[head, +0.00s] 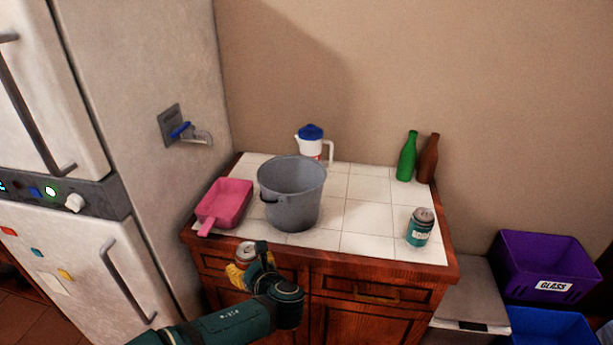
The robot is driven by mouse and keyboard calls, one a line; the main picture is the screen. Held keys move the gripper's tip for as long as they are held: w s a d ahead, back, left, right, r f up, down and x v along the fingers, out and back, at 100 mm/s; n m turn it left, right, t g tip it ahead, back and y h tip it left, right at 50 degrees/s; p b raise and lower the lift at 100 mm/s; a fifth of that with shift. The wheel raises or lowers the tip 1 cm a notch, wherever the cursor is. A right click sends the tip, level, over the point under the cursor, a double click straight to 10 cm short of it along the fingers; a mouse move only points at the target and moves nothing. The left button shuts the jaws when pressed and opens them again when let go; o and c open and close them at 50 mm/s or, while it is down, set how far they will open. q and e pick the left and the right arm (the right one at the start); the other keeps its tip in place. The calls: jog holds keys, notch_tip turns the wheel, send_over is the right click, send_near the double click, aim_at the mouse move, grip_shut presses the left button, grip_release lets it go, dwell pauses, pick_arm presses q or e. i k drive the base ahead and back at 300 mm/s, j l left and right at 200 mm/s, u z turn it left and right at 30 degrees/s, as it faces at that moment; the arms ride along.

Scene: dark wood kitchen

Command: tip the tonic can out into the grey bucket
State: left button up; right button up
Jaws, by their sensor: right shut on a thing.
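The grey bucket (292,195) stands upright on the tiled counter, beyond and up-right of the gripper. Its inside bottom is hidden. A teal can (420,228) stands upright at the counter's right front. I cannot read which can is tonic. My left gripper is not in view.
A pink dustpan-like scoop (226,203) lies left of the bucket. A white jug with a blue lid (312,143) is behind it. A green bottle (407,160) and brown bottle (429,160) stand at the back right. Tiles between bucket and teal can are clear.

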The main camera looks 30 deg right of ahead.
aim_at(292, 186)
jog(key=k+z, duration=0.1)
jog(key=z, duration=0.25)
jog(key=k+j+z, duration=0.1)
jog(key=z, duration=0.25)
jog(key=k+l, duration=0.05)
